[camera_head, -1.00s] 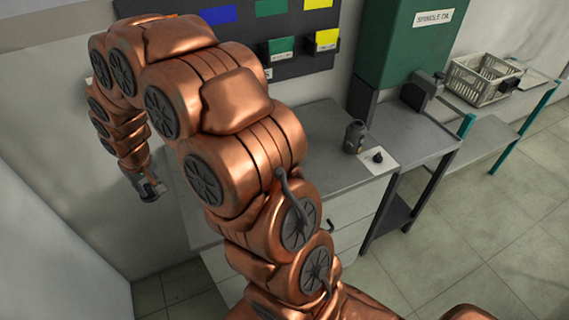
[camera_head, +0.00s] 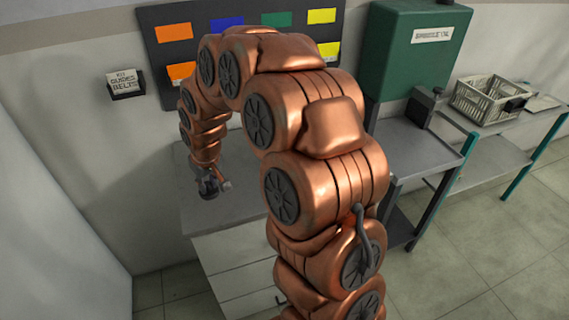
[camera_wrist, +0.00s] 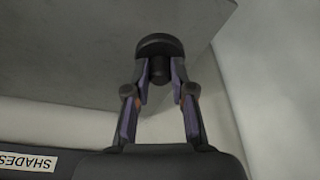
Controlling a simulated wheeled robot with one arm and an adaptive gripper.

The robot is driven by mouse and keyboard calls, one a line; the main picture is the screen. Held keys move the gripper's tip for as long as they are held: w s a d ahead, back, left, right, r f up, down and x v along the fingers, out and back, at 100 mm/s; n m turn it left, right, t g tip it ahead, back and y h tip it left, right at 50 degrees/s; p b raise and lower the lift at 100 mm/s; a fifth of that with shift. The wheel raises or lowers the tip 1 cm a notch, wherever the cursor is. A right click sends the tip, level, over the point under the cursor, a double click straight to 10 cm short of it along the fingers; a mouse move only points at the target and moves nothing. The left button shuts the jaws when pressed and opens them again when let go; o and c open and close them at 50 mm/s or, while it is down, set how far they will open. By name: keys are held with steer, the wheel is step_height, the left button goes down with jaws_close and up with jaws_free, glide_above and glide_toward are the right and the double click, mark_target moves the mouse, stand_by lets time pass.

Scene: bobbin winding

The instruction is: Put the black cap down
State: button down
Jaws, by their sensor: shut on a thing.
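The black cap (camera_wrist: 159,43) is in my gripper (camera_wrist: 160,80). In the wrist view it shows as a wide dark disc with a narrower stem between the two fingertips. The fingers are shut on that stem. In the head view my gripper (camera_head: 212,187) hangs over the left part of the grey bench top (camera_head: 240,207). The cap cannot be made out clearly there. The bench top (camera_wrist: 100,50) also shows beyond the cap in the wrist view. I cannot tell how high the cap is above it.
My arm hides the bench's right part. A green cabinet (camera_head: 412,65) and a pale basket (camera_head: 487,100) stand to the right.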

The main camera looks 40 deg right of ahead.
steer(key=s+d+f+n+y+b, duration=0.1)
steer(key=s+d+n+b, duration=0.1)
steer(key=s+d+b, duration=0.55)
steer(key=s+d+f+n+b, duration=0.25)
steer(key=s+d, duration=0.55)
steer(key=d, duration=0.6)
steer(key=w+d+p, duration=0.1)
steer(key=w+d, duration=0.2)
steer(key=d, duration=0.1)
steer(key=w+d+p, duration=0.2)
steer(key=w+d, duration=0.1)
steer(key=d, duration=0.1)
steer(key=w+d+p, duration=0.1)
steer(key=w+d, duration=0.2)
steer(key=d, duration=0.1)
steer(key=shift+w+d+f+p, duration=0.1)
steer(key=shift+w+f+p, duration=0.1)
steer(key=shift+p, duration=0.1)
steer(key=shift+s+f+p, duration=0.1)
steer(key=shift+f+p, duration=0.95)
steer(key=shift+f, duration=0.8)
steer(key=shift+f+b, duration=0.15)
steer(key=shift+b, duration=0.2)
steer(key=c, duration=1)
jaws_free()
